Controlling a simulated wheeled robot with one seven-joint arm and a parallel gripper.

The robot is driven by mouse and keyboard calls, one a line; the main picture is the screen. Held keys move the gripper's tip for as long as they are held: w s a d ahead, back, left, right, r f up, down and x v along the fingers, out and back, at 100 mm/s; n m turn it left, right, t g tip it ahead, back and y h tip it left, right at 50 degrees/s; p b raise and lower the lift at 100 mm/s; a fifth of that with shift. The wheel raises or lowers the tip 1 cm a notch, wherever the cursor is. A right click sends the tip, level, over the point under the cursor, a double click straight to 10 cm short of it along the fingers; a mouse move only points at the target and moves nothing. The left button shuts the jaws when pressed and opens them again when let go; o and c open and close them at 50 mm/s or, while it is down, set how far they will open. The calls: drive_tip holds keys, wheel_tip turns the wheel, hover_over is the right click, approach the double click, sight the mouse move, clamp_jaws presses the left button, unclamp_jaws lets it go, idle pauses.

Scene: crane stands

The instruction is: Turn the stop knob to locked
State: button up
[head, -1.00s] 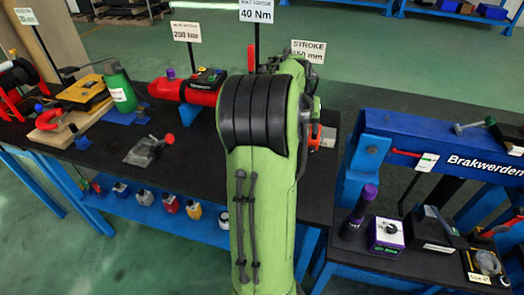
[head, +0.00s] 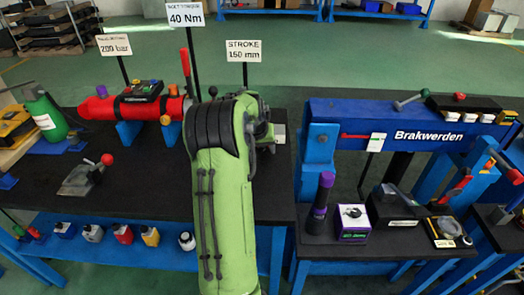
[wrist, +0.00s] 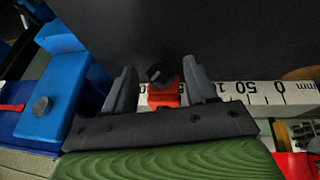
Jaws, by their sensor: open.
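In the wrist view a small black knob (wrist: 159,72) sits on an orange-red block (wrist: 163,96) beside a white millimetre scale (wrist: 255,94). I take it to be the stop knob; its markings cannot be read. My gripper (wrist: 158,74) is open, with one grey finger on each side of the knob and block. Gaps show on both sides, and nothing is held. In the head view my green arm reaches over the dark bench (head: 135,195) and hides the gripper and knob. A "STROKE 150 mm" sign (head: 244,50) stands behind the arm.
A blue block with a silver knob (wrist: 41,106) lies left in the wrist view. In the head view a red cylinder (head: 98,108) on blue supports stands left of my arm. The blue "Brakwerden" beam (head: 375,128) is at right, with a purple-topped black cylinder (head: 320,200) before it.

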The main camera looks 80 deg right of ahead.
clamp_jaws()
idle(0.3)
drive_tip(key=shift+r, duration=0.1)
drive_tip(key=shift+s+t+p, duration=0.3)
drive_tip(key=shift+t+p, duration=0.4)
drive_tip(key=shift+t, duration=0.2)
drive_tip(key=shift+s+d+r+m+t+y+p, duration=0.15)
drive_tip(key=shift+m+t+y+p, duration=0.35)
drive_tip(key=shift+t+p, duration=0.55)
drive_tip(key=shift+s+f+m+t+y+p, duration=0.15)
drive_tip(key=shift+m+t+p, duration=0.05)
drive_tip(key=shift+t+p, duration=0.85)
drive_tip(key=shift+s+f+m+t+y+p, duration=0.1)
drive_tip(key=shift+f+m+t+y+p, duration=0.1)
drive_tip(key=shift+t+p, duration=0.75)
drive_tip(key=shift+t, duration=0.25)
